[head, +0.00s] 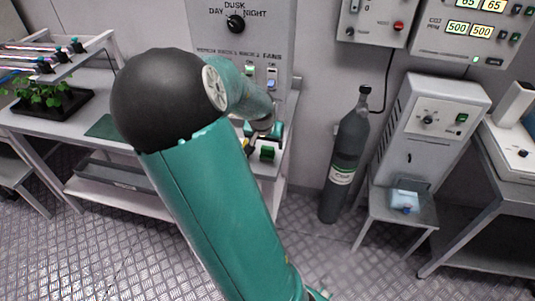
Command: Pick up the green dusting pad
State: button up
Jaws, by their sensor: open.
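A small dark green block (267,153), which looks like the dusting pad, sits on the light grey bench right of my arm. My gripper (260,134) is above and slightly behind it, at the end of my teal arm. The gripper is open. It is small here and partly covered by my wrist, so the gap between the fingers and any touch with the pad cannot be made out. A small yellow piece (247,144) shows just left of the pad, partly hidden by my arm.
A flat green mat (103,127) and a black plant tray (52,103) lie on the left bench. A control panel (240,40) rises behind my gripper. A grey gas cylinder (345,160) and a stool (400,212) stand to the right. The patterned floor between is clear.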

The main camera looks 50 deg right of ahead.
aim_at(267, 146)
jog(key=shift+w+x, duration=0.1)
jog(key=shift+x, duration=1.7)
jog(key=shift+w+x, duration=0.15)
jog(key=shift+x, duration=1.7)
jog(key=shift+d+r, duration=0.1)
jog(key=c, duration=1.1)
jog(key=shift+r, duration=0.1)
jog(key=shift+r, duration=0.5)
jog(key=w+a+r, duration=0.2)
jog(key=a+r, duration=0.2)
jog(key=w+a+r, duration=0.2)
jog(key=a+r, duration=0.1)
jog(key=a, duration=0.1)
jog(key=w+a+r, duration=0.2)
jog(key=a+r, duration=0.2)
jog(key=shift+w+a+r, duration=0.2)
jog(key=shift+r, duration=0.2)
